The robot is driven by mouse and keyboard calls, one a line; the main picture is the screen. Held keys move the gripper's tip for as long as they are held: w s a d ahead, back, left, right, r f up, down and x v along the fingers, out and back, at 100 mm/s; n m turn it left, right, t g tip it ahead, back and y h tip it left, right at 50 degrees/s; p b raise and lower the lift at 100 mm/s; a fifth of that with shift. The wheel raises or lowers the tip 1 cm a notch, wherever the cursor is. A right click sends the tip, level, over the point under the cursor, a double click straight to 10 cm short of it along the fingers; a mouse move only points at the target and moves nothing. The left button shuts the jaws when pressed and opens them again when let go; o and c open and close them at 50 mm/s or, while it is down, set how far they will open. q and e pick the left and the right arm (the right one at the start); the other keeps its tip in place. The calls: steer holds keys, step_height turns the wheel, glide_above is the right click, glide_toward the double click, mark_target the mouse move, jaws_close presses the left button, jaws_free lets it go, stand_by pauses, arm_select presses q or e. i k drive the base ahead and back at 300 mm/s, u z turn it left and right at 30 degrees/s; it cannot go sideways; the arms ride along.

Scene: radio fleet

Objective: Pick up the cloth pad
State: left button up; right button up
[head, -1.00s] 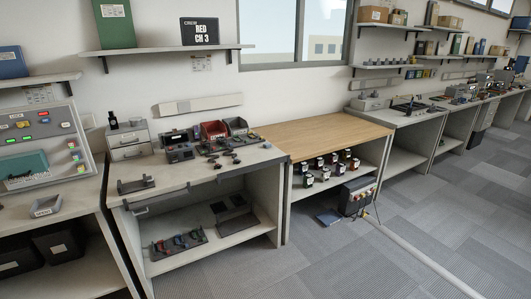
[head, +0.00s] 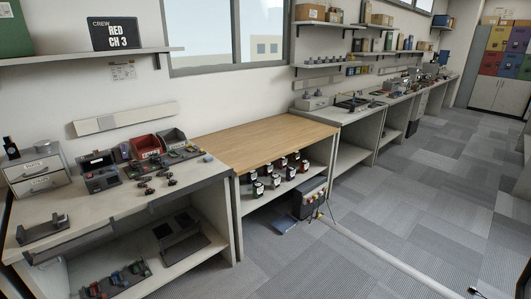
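A small flat blue piece (head: 285,226) lies on the carpet beside a dark box, in front of the wooden-topped bench. It could be the cloth pad, but it is too small in the head view to be sure of its material. Nothing covers its front side. Neither of my grippers shows in the head view.
A dark box (head: 309,198) with cables stands by the bench. A long pale strip (head: 385,266) crosses the floor. The wooden benchtop (head: 262,142) is bare; several dark bottles stand on its shelf. A cluttered workbench (head: 100,218) is at left. Carpet at right is mostly clear.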

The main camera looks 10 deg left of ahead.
mark_target(208, 158)
steer(key=z, duration=0.75)
steer(key=i, duration=2.25)
steer(key=u, duration=1.15)
steer(key=i, duration=0.85)
steer(key=u, duration=0.8)
